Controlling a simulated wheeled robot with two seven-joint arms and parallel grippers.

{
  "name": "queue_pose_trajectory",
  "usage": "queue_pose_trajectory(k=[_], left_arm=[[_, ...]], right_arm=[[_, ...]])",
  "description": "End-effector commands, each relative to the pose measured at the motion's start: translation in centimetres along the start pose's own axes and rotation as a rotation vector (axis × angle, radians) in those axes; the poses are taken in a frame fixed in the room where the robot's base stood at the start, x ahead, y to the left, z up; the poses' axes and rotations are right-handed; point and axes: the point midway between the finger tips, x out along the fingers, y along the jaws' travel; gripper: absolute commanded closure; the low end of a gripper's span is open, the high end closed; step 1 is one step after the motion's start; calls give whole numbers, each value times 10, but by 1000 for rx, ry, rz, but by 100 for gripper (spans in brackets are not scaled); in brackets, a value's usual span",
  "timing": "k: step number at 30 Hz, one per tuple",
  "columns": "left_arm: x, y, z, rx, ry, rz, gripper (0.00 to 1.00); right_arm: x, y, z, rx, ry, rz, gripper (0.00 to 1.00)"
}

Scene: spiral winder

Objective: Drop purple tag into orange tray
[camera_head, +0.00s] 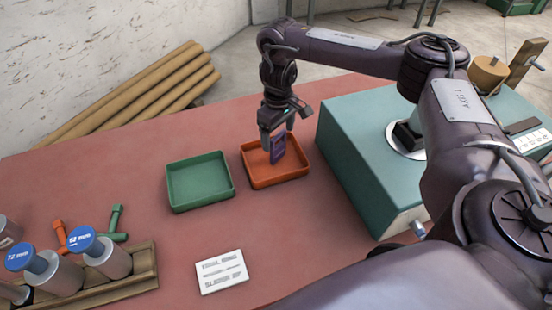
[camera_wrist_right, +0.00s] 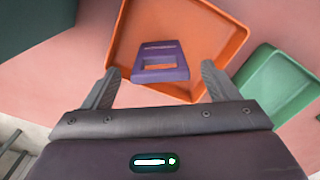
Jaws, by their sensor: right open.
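The purple tag (camera_head: 277,150) is at the orange tray (camera_head: 262,182), between or just below my right gripper's fingers in the head view. In the right wrist view the tag (camera_wrist_right: 160,65) shows a rectangular slot and lies over the orange tray (camera_wrist_right: 222,22). My right gripper (camera_head: 276,133) is open above the tray, with a finger on each side of the tag and gaps between in the wrist view (camera_wrist_right: 158,85). I cannot tell whether the tag touches the tray floor. My left gripper is not in view.
A green tray (camera_head: 200,205) stands left of the orange one. A teal machine housing (camera_head: 350,165) is close on the right. A white label card (camera_head: 221,271) and a wooden rack (camera_head: 115,287) with cylinders are nearer. The red table between is clear.

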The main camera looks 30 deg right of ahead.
Motion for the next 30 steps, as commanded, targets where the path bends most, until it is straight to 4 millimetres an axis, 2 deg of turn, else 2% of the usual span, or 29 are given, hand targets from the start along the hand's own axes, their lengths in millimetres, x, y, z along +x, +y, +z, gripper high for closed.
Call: queue_pose_trajectory(k=[1, 6, 12, 30], left_arm=[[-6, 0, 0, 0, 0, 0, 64], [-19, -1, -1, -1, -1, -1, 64], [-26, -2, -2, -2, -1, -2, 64], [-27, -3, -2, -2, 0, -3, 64]], right_arm=[[-12, 0, -1, -1, 5, 2, 19], [-43, 1, -1, 0, 5, 3, 19], [-67, 0, -1, 0, 3, 1, 19], [-71, 0, 0, 1, 1, -1, 19]])
